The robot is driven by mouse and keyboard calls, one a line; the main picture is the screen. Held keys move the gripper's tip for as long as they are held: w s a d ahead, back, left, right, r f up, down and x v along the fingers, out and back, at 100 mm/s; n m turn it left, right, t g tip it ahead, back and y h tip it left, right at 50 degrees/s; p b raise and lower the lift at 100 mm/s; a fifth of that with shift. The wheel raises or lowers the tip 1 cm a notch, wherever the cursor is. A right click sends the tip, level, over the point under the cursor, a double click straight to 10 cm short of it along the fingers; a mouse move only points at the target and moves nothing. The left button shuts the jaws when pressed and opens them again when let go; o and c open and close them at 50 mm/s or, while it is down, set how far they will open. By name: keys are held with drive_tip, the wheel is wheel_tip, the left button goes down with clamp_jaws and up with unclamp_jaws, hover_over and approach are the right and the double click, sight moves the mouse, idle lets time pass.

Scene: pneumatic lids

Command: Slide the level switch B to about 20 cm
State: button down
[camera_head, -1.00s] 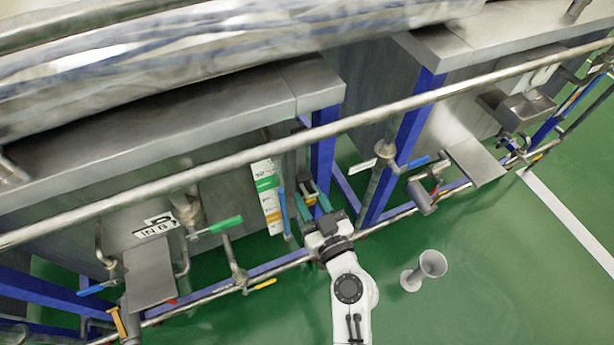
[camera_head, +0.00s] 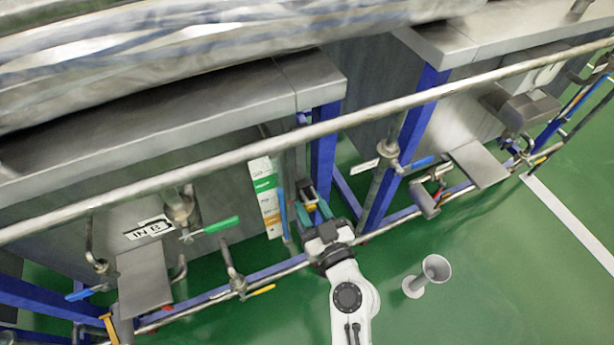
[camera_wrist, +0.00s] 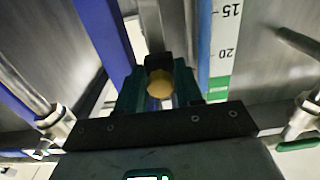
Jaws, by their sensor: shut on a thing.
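My gripper (camera_head: 313,212) is at the level gauge, just right of its white scale strip (camera_head: 266,197). In the wrist view its green fingers (camera_wrist: 158,88) are shut on the level switch, whose round yellow end (camera_wrist: 160,84) shows between them. The switch sits on a vertical metal rod (camera_wrist: 151,25) that rises behind it. The scale strip also shows in the wrist view (camera_wrist: 226,45), with the marks 15 and 20 readable. The switch appears a little lower in that picture than the 20 mark. No letter on the switch is readable.
A blue tube (camera_head: 282,213) runs beside the scale. A blue frame post (camera_head: 323,150) stands close to my gripper, and a long pipe (camera_head: 240,155) crosses above. A green-handled valve (camera_head: 215,226) is at left. A grey funnel-like stand (camera_head: 434,270) is on the floor.

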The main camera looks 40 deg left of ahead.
drive_tip(key=shift+f, duration=0.15)
drive_tip(key=c, duration=0.8)
unclamp_jaws()
drive_tip(key=shift+c, duration=0.2)
drive_tip(key=shift+b+v, duration=0.6)
drive_tip(key=shift+v, duration=2.45)
drive_tip(key=b+v, duration=0.2)
drive_tip(key=v, duration=0.8)
drive_tip(key=shift+d, duration=0.35)
